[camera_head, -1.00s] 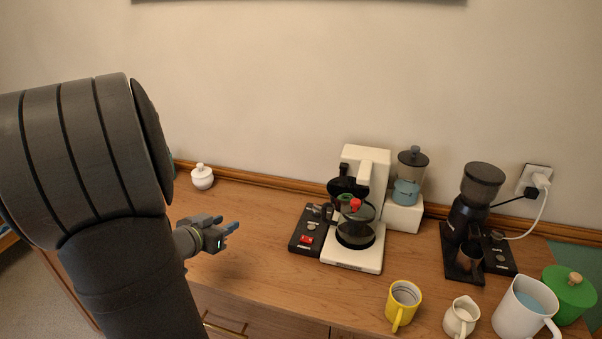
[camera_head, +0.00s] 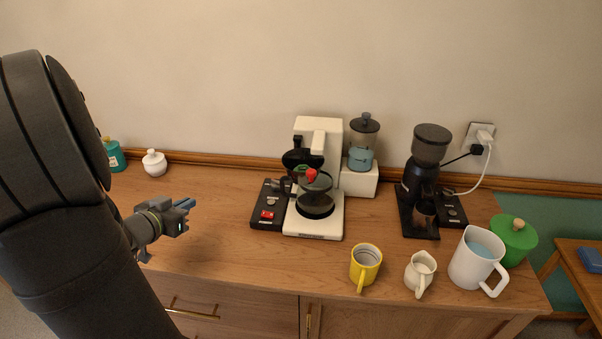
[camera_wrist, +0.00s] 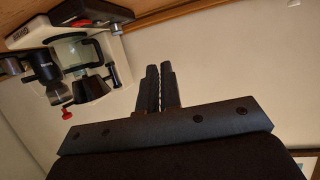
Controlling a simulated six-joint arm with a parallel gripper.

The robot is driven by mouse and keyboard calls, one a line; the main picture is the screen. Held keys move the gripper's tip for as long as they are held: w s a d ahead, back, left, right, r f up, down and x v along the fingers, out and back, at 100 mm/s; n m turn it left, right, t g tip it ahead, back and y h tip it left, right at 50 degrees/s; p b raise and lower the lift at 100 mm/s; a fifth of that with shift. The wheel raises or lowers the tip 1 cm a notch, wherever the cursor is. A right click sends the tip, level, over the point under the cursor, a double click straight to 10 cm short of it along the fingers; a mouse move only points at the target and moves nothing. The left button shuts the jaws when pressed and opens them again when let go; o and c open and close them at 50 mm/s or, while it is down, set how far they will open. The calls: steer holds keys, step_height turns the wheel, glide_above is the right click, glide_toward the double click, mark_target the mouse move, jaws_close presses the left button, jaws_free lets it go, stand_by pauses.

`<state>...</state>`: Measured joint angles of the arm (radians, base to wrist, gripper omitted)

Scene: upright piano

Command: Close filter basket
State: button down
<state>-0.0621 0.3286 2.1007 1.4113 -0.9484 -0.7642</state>
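The white coffee maker (camera_head: 304,131) stands on the wooden counter. Its black filter basket (camera_head: 297,161) sticks out on the left side of the tower, above the glass carafe (camera_head: 318,200), so it looks swung out. My gripper (camera_head: 188,204) is in the air left of the coffee maker, well apart from it and empty. In the wrist view the gripper's fingers (camera_wrist: 160,88) lie close together with at most a thin gap.
A black control box with a red switch (camera_head: 267,214) sits left of the coffee maker. A grinder (camera_head: 424,170) stands to the right. A yellow mug (camera_head: 365,265), small pitcher (camera_head: 420,272) and white jug (camera_head: 474,258) line the front. The counter between gripper and machine is clear.

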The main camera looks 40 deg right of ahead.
steer(key=s+d+r+m+g+h, duration=0.2)
steer(key=s+d+r+m+g, duration=0.25)
steer(key=s, duration=0.25)
steer(key=s+d+r+m+g+h, duration=0.2)
steer(key=s+d+r+m+g, duration=0.25)
steer(key=s+r, duration=0.2)
steer(key=x, duration=1.3)
steer(key=shift+s+n+g, duration=0.3)
steer(key=shift+n+g, duration=0.1)
steer(key=shift+d+f, duration=0.1)
steer(key=s+d+n+t, duration=0.2)
steer(key=s+d+t, duration=0.1)
steer(key=d, duration=0.4)
steer(key=shift+s+d+n+t, duration=0.3)
steer(key=shift+s+d+t, duration=0.1)
steer(key=shift+t, duration=0.1)
steer(key=shift+a, duration=0.1)
